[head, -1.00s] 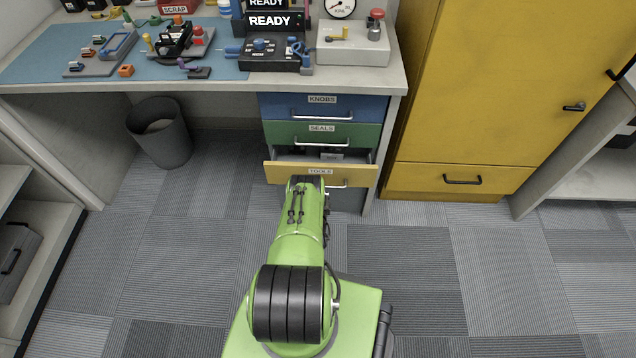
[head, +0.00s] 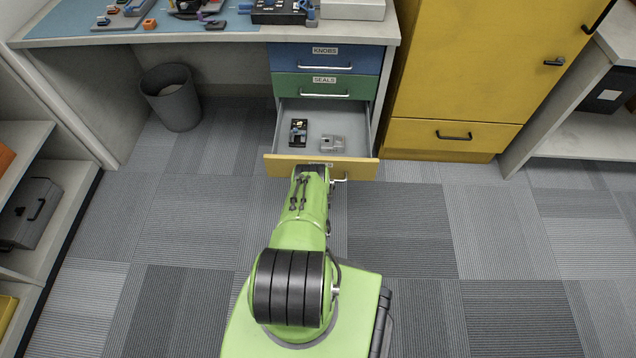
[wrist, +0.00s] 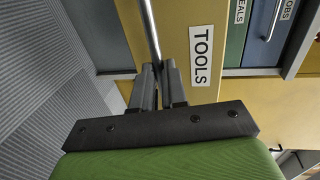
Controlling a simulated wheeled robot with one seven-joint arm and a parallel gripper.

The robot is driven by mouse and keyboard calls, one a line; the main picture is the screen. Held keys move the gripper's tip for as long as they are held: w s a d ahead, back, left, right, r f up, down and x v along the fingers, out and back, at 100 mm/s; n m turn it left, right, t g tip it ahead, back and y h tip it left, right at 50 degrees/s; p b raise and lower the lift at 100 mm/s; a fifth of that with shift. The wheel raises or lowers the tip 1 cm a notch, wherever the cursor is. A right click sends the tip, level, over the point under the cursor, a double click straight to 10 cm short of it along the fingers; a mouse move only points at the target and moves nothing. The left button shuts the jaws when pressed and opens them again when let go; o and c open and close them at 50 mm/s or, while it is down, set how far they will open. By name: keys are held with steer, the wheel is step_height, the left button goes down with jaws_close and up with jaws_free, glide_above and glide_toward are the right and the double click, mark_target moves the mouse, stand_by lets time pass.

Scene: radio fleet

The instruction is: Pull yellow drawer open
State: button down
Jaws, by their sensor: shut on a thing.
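The yellow drawer (head: 350,170), under the blue and green drawers, stands well open, and its inside shows in the head view. In the wrist view its yellow front (wrist: 207,50) carries a TOOLS label (wrist: 201,55). My gripper (wrist: 161,72) is shut on the drawer's metal bar handle (wrist: 150,32). In the head view my arm hides the fingers and much of the handle. A dark item (head: 298,132) and a grey item (head: 332,143) lie apart inside the drawer.
The blue KNOBS drawer (head: 350,60) and green SEALS drawer (head: 345,87) are closed. A yellow cabinet (head: 470,75) stands right of the desk. A dark waste bin (head: 172,98) stands under the desk at left. Carpet (head: 400,220) is clear on both sides of my arm.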

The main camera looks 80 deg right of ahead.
steer(key=shift+s+a, duration=0.1)
steer(key=shift+a, duration=0.1)
steer(key=c, duration=1.2)
jaws_free()
